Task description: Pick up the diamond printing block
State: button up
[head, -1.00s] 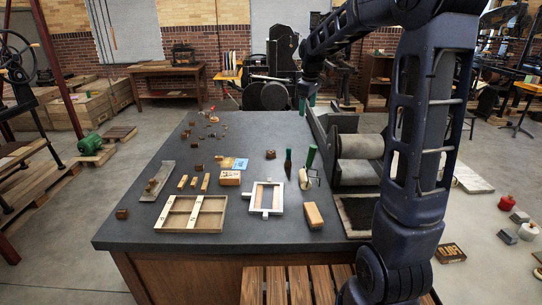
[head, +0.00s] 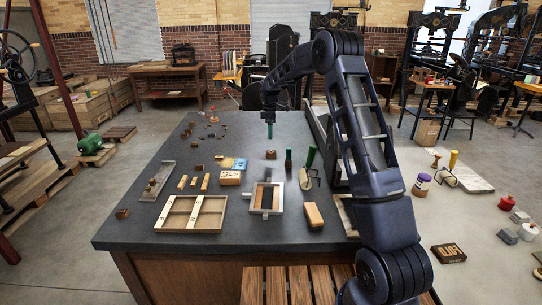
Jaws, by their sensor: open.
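Several small brown blocks lie on the dark tabletop (head: 250,225); no diamond face can be made out on any of them, so I cannot tell which is the diamond printing block. One small brown block (head: 271,154) stands alone in the middle of the table. My gripper (head: 269,130) is above the table, just above that block in the picture, with green fingertips pointing down. It is open and looks empty; its fingers overlap in this view. Its height over the table is hard to judge. Other brown blocks lie at the left (head: 196,168) and front left (head: 122,214).
A dark-green bottle-like item (head: 288,162) stands right of the lone block. Small pieces (head: 212,119) lie farther back.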

send_over(271, 152)
jog(key=f, duration=0.5)
jog(key=shift+a+f, duration=0.25)
jog(key=shift+a, duration=0.05)
jog(key=shift+d+f, duration=0.15)
jog(key=shift+f, duration=1.3)
jog(key=shift+d+f, duration=0.15)
jog(key=shift+f, duration=1.25)
jog(key=shift+c, duration=0.2)
jog(key=c, duration=1)
